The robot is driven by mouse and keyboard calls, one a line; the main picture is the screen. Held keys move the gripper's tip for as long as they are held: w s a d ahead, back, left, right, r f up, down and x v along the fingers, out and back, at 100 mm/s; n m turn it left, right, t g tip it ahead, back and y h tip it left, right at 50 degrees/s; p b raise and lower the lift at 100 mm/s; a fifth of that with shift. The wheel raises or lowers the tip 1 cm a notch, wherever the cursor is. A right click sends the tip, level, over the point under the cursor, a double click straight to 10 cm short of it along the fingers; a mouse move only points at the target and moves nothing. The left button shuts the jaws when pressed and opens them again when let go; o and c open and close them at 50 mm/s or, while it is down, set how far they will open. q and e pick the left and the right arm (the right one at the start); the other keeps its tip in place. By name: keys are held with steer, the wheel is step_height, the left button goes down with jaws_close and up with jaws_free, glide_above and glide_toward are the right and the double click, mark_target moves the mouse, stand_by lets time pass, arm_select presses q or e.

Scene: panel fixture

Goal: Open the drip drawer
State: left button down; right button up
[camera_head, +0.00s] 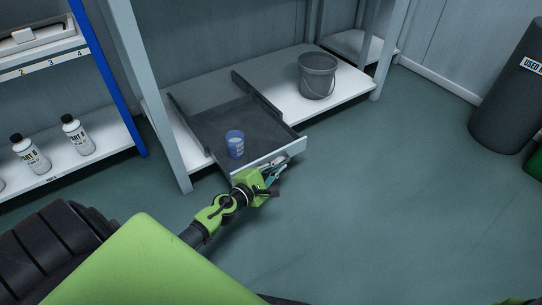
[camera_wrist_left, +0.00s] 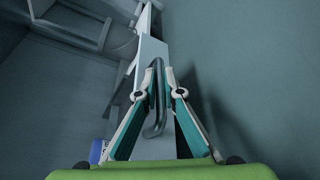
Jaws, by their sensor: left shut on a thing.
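The drip drawer (camera_head: 215,125) is a dark shallow tray with a pale front, at the low white shelf. It stands pulled out, its front jutting past the shelf edge. A blue cup (camera_head: 235,143) stands in it. My left gripper (camera_head: 274,170) is at the drawer's front. In the left wrist view my left gripper (camera_wrist_left: 160,88) has its two fingers on either side of the grey bar handle (camera_wrist_left: 158,115), shut on it. The pale drawer front (camera_wrist_left: 150,55) is behind the handle. My right gripper is not in view.
A grey bucket (camera_head: 317,76) stands on the low shelf (camera_head: 285,100), right of the drawer. A rack with white bottles (camera_head: 77,135) is at the left. A dark bin (camera_head: 508,95) is at the far right. The floor (camera_head: 380,190) in front is clear.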

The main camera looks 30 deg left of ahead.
arm_select(q)
steer(key=shift+s+d, duration=0.25)
steer(key=shift+d, duration=0.3)
steer(key=shift+s+d, duration=0.2)
steer(key=shift+d, duration=0.35)
steer(key=c, duration=2.4)
jaws_free()
steer(key=shift+c, duration=0.2)
steer(key=v, duration=1.2)
